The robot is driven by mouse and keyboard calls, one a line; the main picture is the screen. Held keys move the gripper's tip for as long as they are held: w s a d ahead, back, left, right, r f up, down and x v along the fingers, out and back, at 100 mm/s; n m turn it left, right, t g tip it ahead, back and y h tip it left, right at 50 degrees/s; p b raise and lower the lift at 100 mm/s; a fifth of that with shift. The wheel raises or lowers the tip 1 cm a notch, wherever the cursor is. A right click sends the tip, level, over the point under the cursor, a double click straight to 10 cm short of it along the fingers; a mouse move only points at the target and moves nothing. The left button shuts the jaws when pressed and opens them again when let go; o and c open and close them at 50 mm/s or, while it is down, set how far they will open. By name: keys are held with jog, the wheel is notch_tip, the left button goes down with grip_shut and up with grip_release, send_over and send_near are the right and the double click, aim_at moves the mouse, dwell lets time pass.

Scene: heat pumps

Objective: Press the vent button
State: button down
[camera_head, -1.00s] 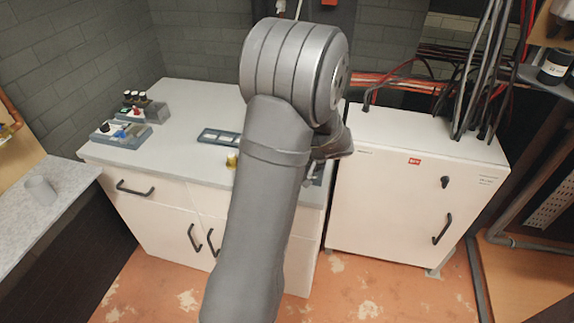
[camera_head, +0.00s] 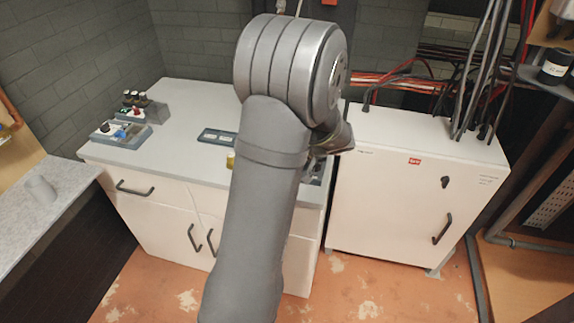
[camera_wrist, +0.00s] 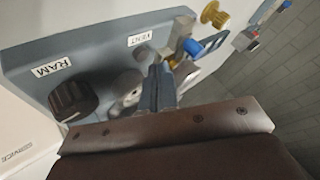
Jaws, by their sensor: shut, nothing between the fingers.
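A small grey round part, apparently the vent button (camera_wrist: 143,56), shows just below the VENT label and is partly hidden by my gripper. My gripper (camera_wrist: 166,72) is shut and empty, with its tips close to this button. Whether they touch it I cannot tell. In the head view my arm hides the gripper and most of the panel.
A white cabinet (camera_head: 410,190) stands right of the white counter (camera_head: 190,100). On the counter are control boxes (camera_head: 122,134), a dark-framed plate (camera_head: 217,136) and a brass piece (camera_head: 230,160). A brass knob (camera_wrist: 213,14) and blue-handled part (camera_wrist: 207,45) lie beyond the gripper.

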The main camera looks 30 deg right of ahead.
jog(key=shift+r, duration=2.5)
jog(key=shift+f, duration=0.15)
notch_tip(320, 180, up, 4)
jog(key=shift+r, duration=0.1)
